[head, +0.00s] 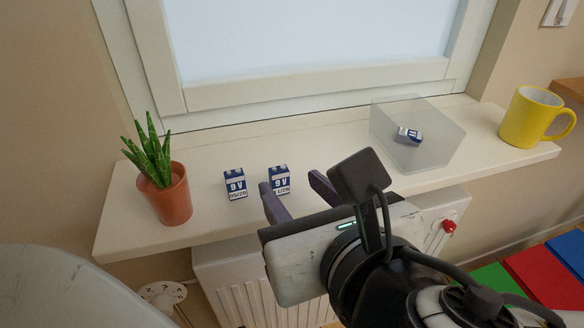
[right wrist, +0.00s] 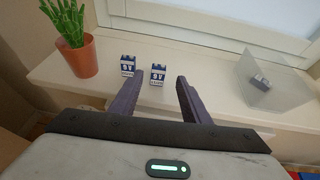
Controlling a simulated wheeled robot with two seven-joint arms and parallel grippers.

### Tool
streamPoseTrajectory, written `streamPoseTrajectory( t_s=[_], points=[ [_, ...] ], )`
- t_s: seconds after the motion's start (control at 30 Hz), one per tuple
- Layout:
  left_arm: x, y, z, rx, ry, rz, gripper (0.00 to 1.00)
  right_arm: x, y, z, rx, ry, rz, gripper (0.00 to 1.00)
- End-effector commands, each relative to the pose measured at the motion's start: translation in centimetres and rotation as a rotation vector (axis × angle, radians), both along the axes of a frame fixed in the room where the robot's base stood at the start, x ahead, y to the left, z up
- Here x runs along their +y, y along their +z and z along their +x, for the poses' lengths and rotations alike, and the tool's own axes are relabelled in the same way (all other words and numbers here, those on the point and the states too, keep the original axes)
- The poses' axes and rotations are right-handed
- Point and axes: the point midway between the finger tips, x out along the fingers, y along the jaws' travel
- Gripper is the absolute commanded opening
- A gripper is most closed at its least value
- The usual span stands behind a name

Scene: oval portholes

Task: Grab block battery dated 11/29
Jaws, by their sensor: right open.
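The left one (head: 235,184) appears to read 05/28. My right gripper (head: 293,187) is open and empty, in front of the right battery. In the right wrist view, that battery (right wrist: 158,75) shows between the two fingertips, beyond them; the left battery (right wrist: 127,66) is outside the left finger. My left gripper is not in view.
A clear bin (head: 430,150) with another battery (head: 409,136) inside stands to the right on the sill (head: 330,150). A yellow mug (head: 524,118) is at the right end, a potted plant (head: 170,200) at the left. The sill between batteries and bin is free.

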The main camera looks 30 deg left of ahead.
Motion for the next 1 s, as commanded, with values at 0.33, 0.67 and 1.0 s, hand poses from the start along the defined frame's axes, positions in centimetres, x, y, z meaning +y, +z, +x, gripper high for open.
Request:
streamPoseTrajectory(
  t_s=[0.33,0.67,1.0],
  points=[
    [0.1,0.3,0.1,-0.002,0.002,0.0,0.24,2.9,-1.2,1.8,0.005,-0.001,0.002,0.42],
    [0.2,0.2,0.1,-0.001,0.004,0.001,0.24,5.2,-2.3,3.4,0.002,0.0,0.003,0.42],
    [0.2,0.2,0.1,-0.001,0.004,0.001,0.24,5.1,-2.3,3.4,0.002,0.0,0.003,0.1]
  ],
)
